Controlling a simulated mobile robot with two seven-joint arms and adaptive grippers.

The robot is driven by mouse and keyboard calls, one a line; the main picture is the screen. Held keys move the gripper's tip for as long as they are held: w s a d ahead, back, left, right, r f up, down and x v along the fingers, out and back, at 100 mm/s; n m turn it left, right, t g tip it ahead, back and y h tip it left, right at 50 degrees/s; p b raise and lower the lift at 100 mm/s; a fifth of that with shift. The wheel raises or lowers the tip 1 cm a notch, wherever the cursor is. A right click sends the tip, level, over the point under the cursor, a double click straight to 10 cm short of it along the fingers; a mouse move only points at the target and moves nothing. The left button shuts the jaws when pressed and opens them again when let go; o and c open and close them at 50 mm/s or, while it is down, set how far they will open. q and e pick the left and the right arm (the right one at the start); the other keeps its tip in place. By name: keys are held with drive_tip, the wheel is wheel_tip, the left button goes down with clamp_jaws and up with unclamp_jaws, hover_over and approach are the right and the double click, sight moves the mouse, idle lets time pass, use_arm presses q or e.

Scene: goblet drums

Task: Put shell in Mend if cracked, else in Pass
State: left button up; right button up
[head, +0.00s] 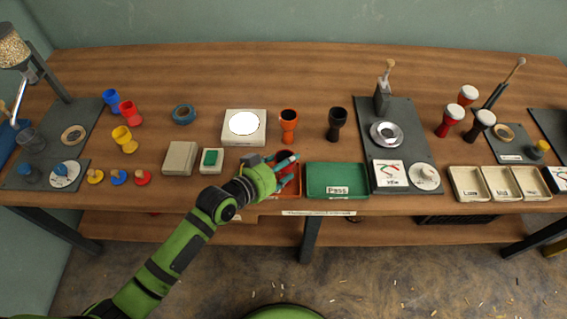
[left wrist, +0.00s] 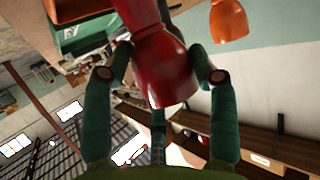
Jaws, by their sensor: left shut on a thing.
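My left gripper (head: 286,172) is shut on a red goblet-shaped shell (left wrist: 165,68), which sits between its fingers in the left wrist view. In the head view the shell is mostly hidden by the fingers. The gripper is over a red tray (head: 287,195) at the table's front edge; its label is hidden or unreadable. To its right is the empty green tray (head: 320,175) labelled Pass. I make out no crack on the side of the shell that shows. My right gripper is not in view.
An orange shell (head: 289,120) and a black shell (head: 337,117) stand behind the trays. A white round light pad (head: 244,123) and a small box with a green top (head: 212,158) are to the left. A dark work board (head: 405,115) lies right of the green tray.

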use_arm(q)
drive_tip(key=o, duration=1.3)
drive_tip(key=shift+f, duration=0.1)
drive_tip(key=shift+r, duration=0.2)
drive_tip(key=shift+b+v, duration=0.4)
drive_tip(key=shift+v, duration=5.55)
